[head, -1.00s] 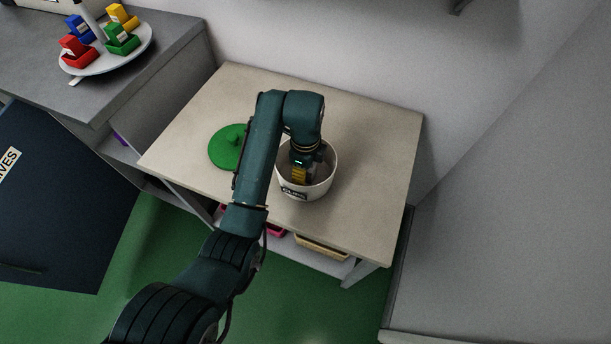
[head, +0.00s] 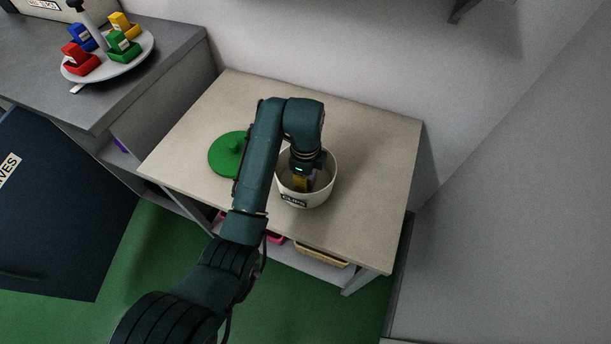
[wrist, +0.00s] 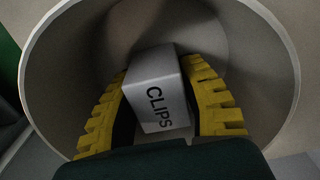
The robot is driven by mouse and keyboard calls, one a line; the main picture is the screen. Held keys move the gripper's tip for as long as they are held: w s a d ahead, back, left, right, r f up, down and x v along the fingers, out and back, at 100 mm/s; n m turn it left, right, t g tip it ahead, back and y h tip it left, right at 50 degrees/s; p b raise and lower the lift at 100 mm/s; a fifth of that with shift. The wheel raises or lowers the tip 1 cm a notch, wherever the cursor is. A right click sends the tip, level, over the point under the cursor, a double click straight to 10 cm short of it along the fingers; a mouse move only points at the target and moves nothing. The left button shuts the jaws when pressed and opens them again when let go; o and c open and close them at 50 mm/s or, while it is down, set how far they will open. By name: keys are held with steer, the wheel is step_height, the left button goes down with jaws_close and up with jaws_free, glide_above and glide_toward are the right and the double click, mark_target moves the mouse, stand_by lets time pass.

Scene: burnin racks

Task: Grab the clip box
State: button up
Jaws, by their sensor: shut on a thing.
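The clip box (wrist: 157,90) is a small white box marked CLIPS, seen in the wrist view inside a round white tub. My gripper (wrist: 160,112) has its yellow fingers on both sides of the box and is shut on it. In the head view my gripper (head: 301,183) reaches down into the white tub (head: 305,200), which has a dark-lettered label on its front. The box itself is hidden in the head view by my gripper and the tub wall. The tub wall (wrist: 272,60) surrounds the fingers in the wrist view.
The tub stands on a beige table (head: 370,200). A green lid (head: 226,158) with a knob lies left of it. A grey counter (head: 140,85) at the left holds a round white stand (head: 122,66) with coloured boxes. The table's right side is clear.

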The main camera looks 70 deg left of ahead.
step_height(320, 180, up, 13)
steer(key=p, duration=1.2)
steer(key=shift+f+p, duration=0.15)
steer(key=shift+p, duration=0.15)
steer(key=shift+f, duration=0.1)
